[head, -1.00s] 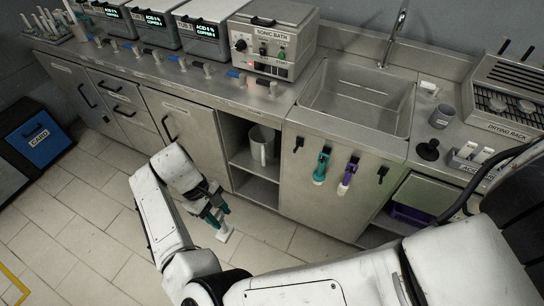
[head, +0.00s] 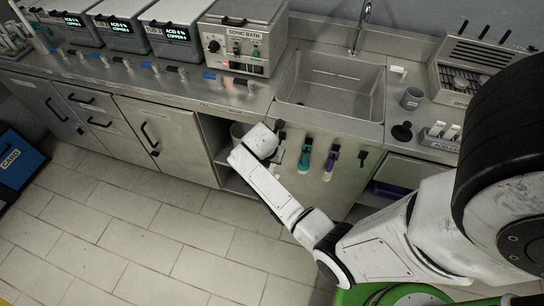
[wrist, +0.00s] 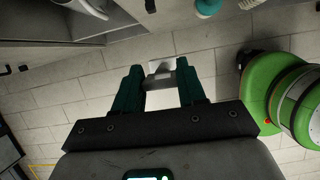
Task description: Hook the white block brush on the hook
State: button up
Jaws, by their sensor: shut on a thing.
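My gripper (wrist: 161,78) has its teal fingers shut on the white block brush (wrist: 158,66), whose pale block shows just beyond the fingertips in the wrist view. In the head view my own wrist hides most of the gripper, and I cannot make out the brush there. On the cabinet front under the sink, a dark hook (head: 281,129) at the left and another dark hook (head: 362,157) at the right look empty.
An open shelf bay (head: 216,135) lies left of the hooks, partly behind my arm. A sink (head: 332,85) is above them, beside the sonic bath (head: 243,36). A purple tray (head: 398,194) sits in the right-hand opening. The tiled floor (head: 130,225) is clear at left.

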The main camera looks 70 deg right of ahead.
aim_at(281, 140)
jog(key=shift+s+f+n, duration=0.15)
jog(key=shift+s+n, duration=0.05)
jog(key=shift+n, duration=0.1)
jog(key=shift+d+f+b, duration=0.1)
jog(key=shift+d+b, duration=0.25)
jog(key=shift+b, duration=0.1)
jog(key=shift+w+d+f+b, duration=0.1)
jog(key=shift+d+b, duration=1)
jog(key=shift+d, duration=0.3)
jog(key=shift+w+d+f+b, duration=0.15)
jog(key=shift+d+b, duration=0.9)
jog(key=shift+d, duration=0.4)
jog(key=shift+w+d+f+b, duration=0.1)
jog(key=shift+d+b, duration=1)
jog(key=shift+d, duration=0.3)
jog(key=shift+d+f, duration=0.3)
jog(key=shift+d, duration=0.1)
jog(key=shift+f, duration=0.1)
jog(key=o, duration=1.1)
jog(key=shift+o, duration=0.2)
